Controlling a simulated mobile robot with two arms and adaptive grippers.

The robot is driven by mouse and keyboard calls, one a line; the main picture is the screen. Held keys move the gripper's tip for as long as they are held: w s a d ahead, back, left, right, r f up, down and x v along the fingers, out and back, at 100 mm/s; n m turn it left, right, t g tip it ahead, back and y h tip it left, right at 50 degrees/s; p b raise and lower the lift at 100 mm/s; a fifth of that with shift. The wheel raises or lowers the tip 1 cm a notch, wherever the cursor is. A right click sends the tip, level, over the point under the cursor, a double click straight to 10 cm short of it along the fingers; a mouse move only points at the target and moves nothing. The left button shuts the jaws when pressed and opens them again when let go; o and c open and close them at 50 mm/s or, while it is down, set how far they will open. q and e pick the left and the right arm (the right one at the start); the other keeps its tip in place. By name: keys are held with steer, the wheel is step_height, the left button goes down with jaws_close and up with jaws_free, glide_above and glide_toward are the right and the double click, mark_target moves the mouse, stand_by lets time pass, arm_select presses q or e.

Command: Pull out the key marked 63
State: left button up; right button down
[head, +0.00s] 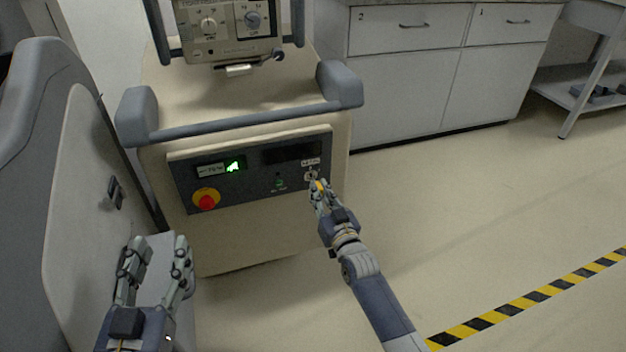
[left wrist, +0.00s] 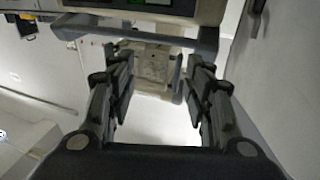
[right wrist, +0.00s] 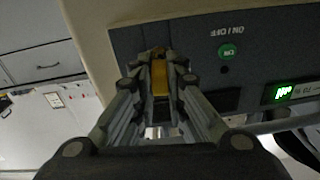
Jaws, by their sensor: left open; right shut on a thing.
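The key (right wrist: 160,78) shows as a yellow piece between the fingers of my right gripper (right wrist: 160,62) in the right wrist view. The gripper is shut on it at the cart's dark control panel (head: 235,183). In the head view the right gripper (head: 317,187) is at the panel's right end, just below a small white label (head: 311,162). The mark on the key cannot be read, and the fingers hide whether it sits in its lock. My left gripper (head: 158,243) is open and empty, low at the left; it also shows in the left wrist view (left wrist: 160,72).
The panel holds a red stop button (head: 206,201) on a yellow base, a green button (head: 279,183) and a lit green display (head: 235,166). A grey handle bar (head: 245,125) crosses above it. Drawers (head: 405,30) stand behind right. The floor at right is clear.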

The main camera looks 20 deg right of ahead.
arm_select(q)
step_height(320, 180, down, 8)
steer(key=s+a+g+y+p, duration=0.1)
steer(key=g, duration=0.3)
steer(key=shift+s+a+r+y, duration=0.25)
steer(key=shift+s+y, duration=0.05)
arm_select(e)
steer(key=shift+s+d, duration=0.1)
steer(key=shift+s, duration=1.15)
arm_select(q)
steer(key=shift+s+f, duration=0.1)
steer(key=shift+s, duration=0.05)
arm_select(e)
steer(key=shift+s+f, duration=0.1)
steer(key=shift+f, duration=0.05)
